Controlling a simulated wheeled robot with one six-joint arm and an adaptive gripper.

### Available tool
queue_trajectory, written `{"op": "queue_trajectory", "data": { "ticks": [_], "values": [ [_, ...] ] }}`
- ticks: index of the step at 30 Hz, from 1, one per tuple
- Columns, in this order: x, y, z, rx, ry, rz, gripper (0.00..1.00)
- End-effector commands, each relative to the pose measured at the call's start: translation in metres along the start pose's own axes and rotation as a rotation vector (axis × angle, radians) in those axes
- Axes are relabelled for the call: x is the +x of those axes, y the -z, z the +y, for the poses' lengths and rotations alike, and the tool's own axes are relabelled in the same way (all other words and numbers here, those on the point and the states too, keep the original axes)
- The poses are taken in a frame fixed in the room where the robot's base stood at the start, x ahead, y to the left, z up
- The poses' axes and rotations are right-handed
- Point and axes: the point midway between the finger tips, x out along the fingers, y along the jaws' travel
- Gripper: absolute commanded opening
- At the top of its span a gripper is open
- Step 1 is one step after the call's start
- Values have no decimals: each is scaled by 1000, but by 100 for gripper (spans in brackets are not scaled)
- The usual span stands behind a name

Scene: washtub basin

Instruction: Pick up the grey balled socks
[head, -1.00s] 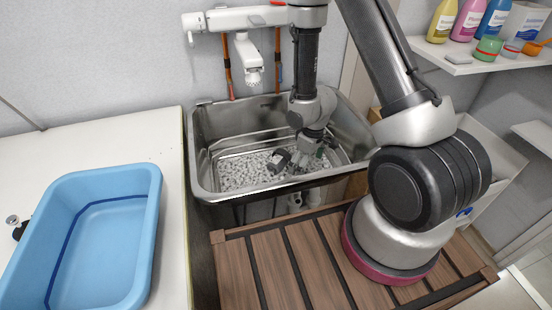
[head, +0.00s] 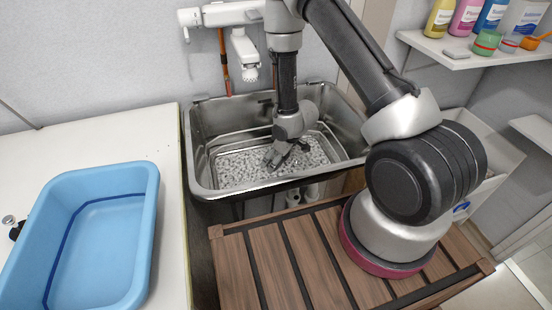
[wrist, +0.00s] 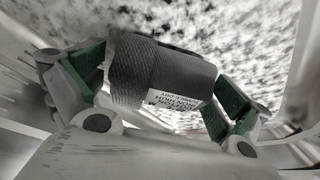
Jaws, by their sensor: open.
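In the wrist view, the grey balled socks (wrist: 150,70) show as a dark ribbed roll with a white printed label, lying between the two green-padded fingers of my gripper (wrist: 160,88). The fingers are open, one on each side of the roll; I cannot tell whether either pad touches it. In the head view, my gripper (head: 284,158) is low inside the metal basin (head: 202,150), over speckled grey-white contents. The socks cannot be made out clearly there.
The basin walls surround my gripper. A tap fixture (head: 245,55) hangs above the basin at the back. A blue tub (head: 140,250) sits on the white counter (head: 110,135) to the left. A shelf (head: 460,58) with several bottles and cups is at the upper right.

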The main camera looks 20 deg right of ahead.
Motion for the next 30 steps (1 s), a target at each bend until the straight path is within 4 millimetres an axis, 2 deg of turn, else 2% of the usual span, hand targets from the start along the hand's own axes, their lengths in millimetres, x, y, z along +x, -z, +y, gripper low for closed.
{"op": "queue_trajectory", "data": {
  "ticks": [4,11,12,23,26,30],
  "values": [
    [0,0,0,0,0,0,98],
    [0,0,0,0,0,0,56],
    [0,0,0,0,0,0,55],
    [-5,2,0,0,0,0,55],
    [-14,6,1,-1,-1,1,55],
    [-38,17,1,-1,-2,4,55]
  ]
}}
